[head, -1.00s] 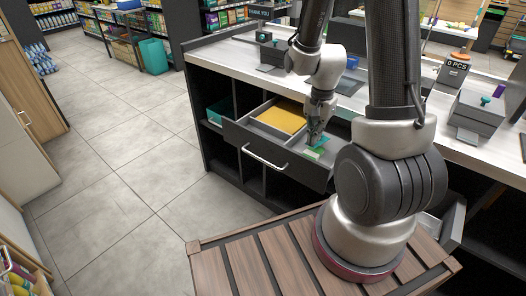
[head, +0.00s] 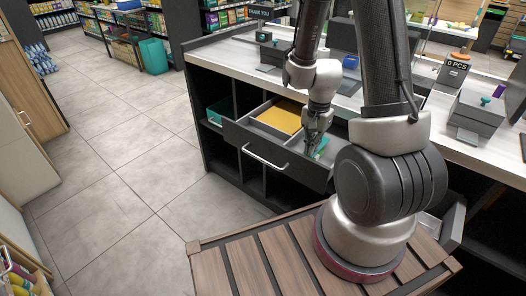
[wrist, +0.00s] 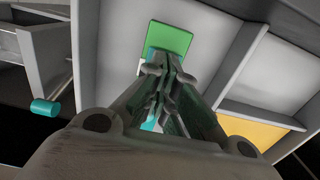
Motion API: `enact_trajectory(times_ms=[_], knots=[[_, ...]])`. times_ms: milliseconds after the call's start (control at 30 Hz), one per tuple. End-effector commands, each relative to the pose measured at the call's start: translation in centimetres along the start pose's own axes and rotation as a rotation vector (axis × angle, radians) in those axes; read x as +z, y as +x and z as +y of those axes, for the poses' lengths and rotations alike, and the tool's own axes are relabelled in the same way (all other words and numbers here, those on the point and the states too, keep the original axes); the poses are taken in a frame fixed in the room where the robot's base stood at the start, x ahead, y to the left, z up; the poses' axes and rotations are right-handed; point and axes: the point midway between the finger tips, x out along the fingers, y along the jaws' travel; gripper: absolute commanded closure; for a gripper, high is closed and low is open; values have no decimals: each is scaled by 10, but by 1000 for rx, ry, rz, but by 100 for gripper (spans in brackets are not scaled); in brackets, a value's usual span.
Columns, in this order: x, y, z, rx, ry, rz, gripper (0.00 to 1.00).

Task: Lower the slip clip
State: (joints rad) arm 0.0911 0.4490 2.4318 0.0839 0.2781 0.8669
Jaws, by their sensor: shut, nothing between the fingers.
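What looks like the slip clip (wrist: 171,37), with a green plate and teal parts, is in the open drawer's right compartment. In the wrist view the green plate lies just beyond my fingertips, and a teal part (wrist: 149,123) shows beside the fingers. In the head view only a teal piece (head: 322,147) shows, just right of my gripper (head: 311,152). My gripper is shut and empty, pointing down into the drawer; in the wrist view its fingertips (wrist: 166,68) meet. The fingers hide much of the clip, so I cannot tell whether it is raised or whether they touch it.
The open drawer (head: 236,134) has a yellow pad (head: 279,117) in its neighbouring compartment and low dividers around my gripper. The white counter top (head: 222,49) stands behind, with devices on it. A teal cylinder (wrist: 45,107) shows at left in the wrist view. The floor at left is clear.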

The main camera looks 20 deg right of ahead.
Motion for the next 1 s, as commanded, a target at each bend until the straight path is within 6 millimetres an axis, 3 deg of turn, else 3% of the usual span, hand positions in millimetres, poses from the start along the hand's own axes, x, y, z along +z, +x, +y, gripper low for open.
enact_trajectory(times_ms=[267, 1000], knots=[[0, 4, 0, -1, 0, 1, 100], [1, -59, 0, -2, 0, 1, 100]])
